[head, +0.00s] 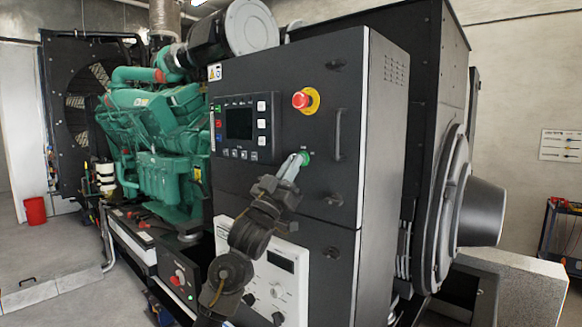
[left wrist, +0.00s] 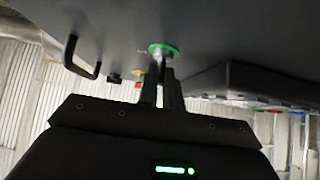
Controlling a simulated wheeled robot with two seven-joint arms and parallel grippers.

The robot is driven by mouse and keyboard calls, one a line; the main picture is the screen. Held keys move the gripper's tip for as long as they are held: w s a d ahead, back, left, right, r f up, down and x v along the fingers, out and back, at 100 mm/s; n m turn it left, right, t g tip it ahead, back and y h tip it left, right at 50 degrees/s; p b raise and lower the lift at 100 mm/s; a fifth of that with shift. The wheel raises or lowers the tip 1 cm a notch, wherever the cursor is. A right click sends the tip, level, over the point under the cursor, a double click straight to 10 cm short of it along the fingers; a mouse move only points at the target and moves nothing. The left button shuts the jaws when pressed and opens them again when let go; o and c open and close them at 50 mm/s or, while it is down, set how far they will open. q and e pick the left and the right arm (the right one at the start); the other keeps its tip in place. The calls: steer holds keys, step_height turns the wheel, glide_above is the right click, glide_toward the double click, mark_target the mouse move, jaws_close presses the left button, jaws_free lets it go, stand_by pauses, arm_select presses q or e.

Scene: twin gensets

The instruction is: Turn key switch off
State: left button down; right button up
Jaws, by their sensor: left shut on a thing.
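The key switch (head: 305,156) has a green collar and sits on the front of the dark control cabinet, below the red emergency stop. My left gripper (head: 294,164) reaches up to it from below, with its fingers shut on the key part at the collar. In the left wrist view the green collar of the key switch (left wrist: 163,49) is just past the fingertips of the left gripper (left wrist: 162,80). The fingers hide most of the key, so its turned position cannot be told. My right gripper is not in view.
A red emergency stop (head: 303,100) on a yellow ring is above the switch. A display panel (head: 240,122) with buttons is to its left, and a door handle (head: 339,132) to its right. A white panel with knobs (head: 270,270) is below, behind my arm.

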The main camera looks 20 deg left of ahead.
arm_select(q)
steer(key=shift+a+r, duration=0.1)
steer(key=shift+r, duration=0.05)
steer(key=c, duration=1.6)
jaws_free()
steer(key=shift+o, duration=0.2)
steer(key=shift+f, duration=0.2)
steer(key=b+v, duration=0.5)
steer(key=v, duration=0.5)
steer(key=shift+s+f, duration=0.2)
steer(key=shift+s, duration=0.05)
